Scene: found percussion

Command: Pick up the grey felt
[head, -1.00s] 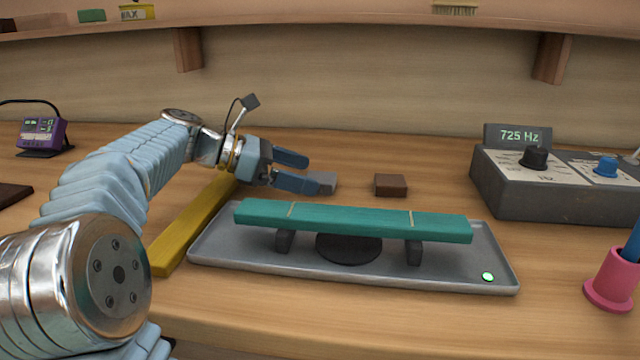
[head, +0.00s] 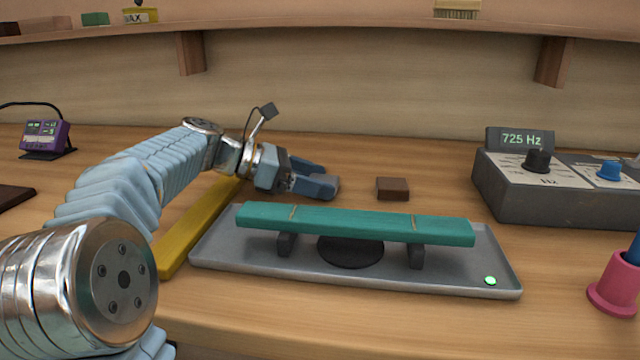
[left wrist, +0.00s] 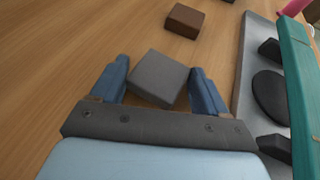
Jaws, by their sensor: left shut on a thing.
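The grey felt is a small grey block (left wrist: 159,78) between the two blue fingers of my left gripper in the left wrist view. My left gripper (head: 322,182) is shut on it, low at the table behind the tray. In the head view the fingers hide most of the felt, and only a bit shows at their tips. I cannot tell whether the felt still touches the table. My right gripper is in neither view.
A brown block (head: 392,188) lies right of the gripper. In front is a grey tray (head: 225,250) with a teal bar (head: 350,222) on two supports over a dark disc. A yellow bar (head: 190,235) lies left. A control box (head: 560,195) stands right.

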